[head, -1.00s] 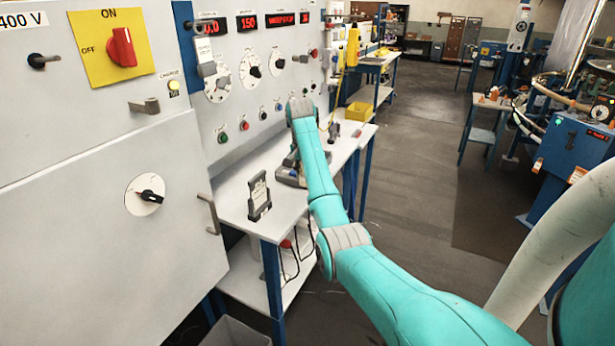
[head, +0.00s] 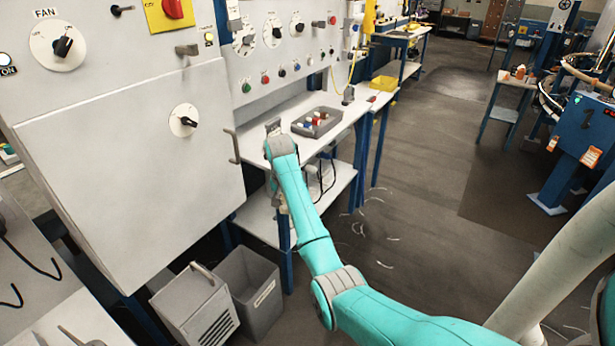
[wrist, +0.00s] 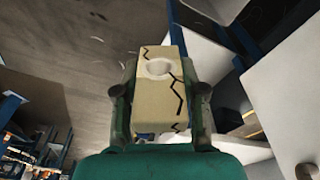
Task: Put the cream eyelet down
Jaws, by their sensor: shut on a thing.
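The cream eyelet (wrist: 152,95) is a cream block with a round hole and black crack-like lines. In the wrist view it sits between the two fingers of my gripper (wrist: 160,100), which is shut on it. Open floor and table edges show around it, and it is held clear of any surface I can see. In the head view my arm reaches to the near end of the white bench (head: 342,104). There the arm hides most of my gripper, and I cannot make out the eyelet clearly.
A grey tray (head: 330,131) with several small coloured items lies on the bench. A grey cabinet (head: 130,190) borders the left. A grey waste bin (head: 262,318) and a vented box (head: 195,310) stand on the floor below. The aisle floor (head: 430,170) is open.

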